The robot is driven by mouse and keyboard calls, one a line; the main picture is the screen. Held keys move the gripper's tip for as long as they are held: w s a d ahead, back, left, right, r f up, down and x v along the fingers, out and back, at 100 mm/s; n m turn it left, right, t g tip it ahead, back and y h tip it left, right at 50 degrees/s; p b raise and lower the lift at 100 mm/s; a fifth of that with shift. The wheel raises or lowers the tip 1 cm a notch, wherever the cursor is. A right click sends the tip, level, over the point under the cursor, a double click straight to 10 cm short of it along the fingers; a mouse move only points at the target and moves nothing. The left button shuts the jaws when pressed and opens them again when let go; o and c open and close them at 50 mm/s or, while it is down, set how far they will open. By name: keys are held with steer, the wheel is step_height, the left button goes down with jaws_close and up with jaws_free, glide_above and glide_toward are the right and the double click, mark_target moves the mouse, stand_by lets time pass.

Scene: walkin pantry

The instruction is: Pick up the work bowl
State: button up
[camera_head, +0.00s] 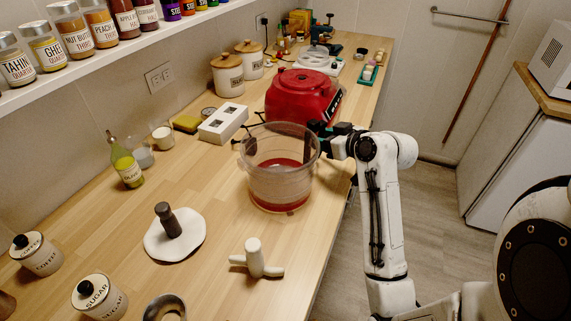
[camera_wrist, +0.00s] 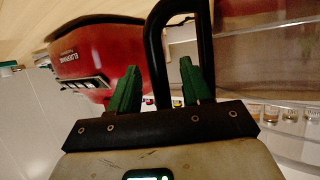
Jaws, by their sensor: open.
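The work bowl (camera_head: 278,180) is a clear, wide bowl with a red bottom, standing upright on the wooden counter in the head view. Its clear wall fills the right of the wrist view (camera_wrist: 265,55). Its black loop handle (camera_wrist: 154,45) rises in the middle of the wrist view. My gripper (camera_head: 328,133) is at the bowl's far right side. In the wrist view its green fingers (camera_wrist: 158,78) are apart, with the handle's outer bar between them and the right finger inside the loop. The bar looks unclamped. In the head view my arm partly hides the handle.
A red appliance (camera_head: 300,97) stands close behind the bowl. A white box (camera_head: 223,123) is at its back left. A white disc with a dark stem (camera_head: 175,235) and a white knobbed part (camera_head: 255,260) lie in front. The counter's right edge is near the bowl.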

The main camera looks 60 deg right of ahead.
steer(key=shift+x, duration=1.1)
jaws_close()
